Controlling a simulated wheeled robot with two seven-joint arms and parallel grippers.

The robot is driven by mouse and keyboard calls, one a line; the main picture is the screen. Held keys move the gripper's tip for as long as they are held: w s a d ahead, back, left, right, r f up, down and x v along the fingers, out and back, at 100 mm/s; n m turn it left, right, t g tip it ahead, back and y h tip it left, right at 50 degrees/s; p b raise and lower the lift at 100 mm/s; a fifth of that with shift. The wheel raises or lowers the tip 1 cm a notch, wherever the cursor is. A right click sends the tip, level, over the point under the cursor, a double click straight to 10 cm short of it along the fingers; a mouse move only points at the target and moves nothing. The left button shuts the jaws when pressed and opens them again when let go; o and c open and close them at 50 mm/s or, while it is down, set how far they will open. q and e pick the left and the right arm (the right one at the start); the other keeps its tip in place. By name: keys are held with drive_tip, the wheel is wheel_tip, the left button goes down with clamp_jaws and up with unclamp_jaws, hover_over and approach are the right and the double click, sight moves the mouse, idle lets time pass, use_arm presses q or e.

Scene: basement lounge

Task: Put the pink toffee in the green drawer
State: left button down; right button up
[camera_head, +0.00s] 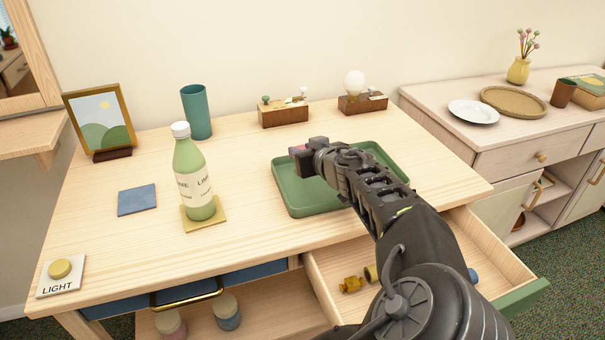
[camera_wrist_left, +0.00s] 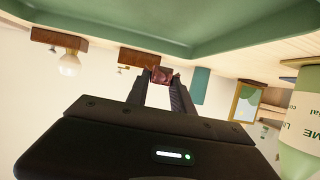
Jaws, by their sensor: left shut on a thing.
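My left gripper (camera_head: 304,155) is shut on the pink toffee (camera_head: 297,149), above the left part of the green tray on the desk. In the wrist view the toffee (camera_wrist_left: 162,75) is pinched between the fingertips (camera_wrist_left: 161,82) and looks dark pink; the fingers hide part of it. The green drawer (camera_head: 524,298), at the desk's lower right, stands open with its green front pulled out. My arm crosses over the drawer and hides much of its inside. My right gripper is not in view.
The drawer holds a yellow wrapped sweet (camera_head: 350,285) and a blue thing (camera_head: 472,275). The green tray (camera_head: 292,208) lies under my gripper. A green bottle (camera_head: 192,180) stands on a coaster to the left. A blue drawer (camera_head: 240,279) is at left, above an open shelf with jars (camera_head: 227,312).

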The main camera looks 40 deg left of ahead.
use_arm(q)
drive_tip(key=shift+f, duration=0.55)
drive_tip(key=shift+f+b, duration=0.5)
drive_tip(key=shift+f, duration=1.8)
drive_tip(key=shift+f, duration=0.2)
drive_tip(key=c, duration=1.1)
unclamp_jaws()
drive_tip(key=shift+r, duration=0.1)
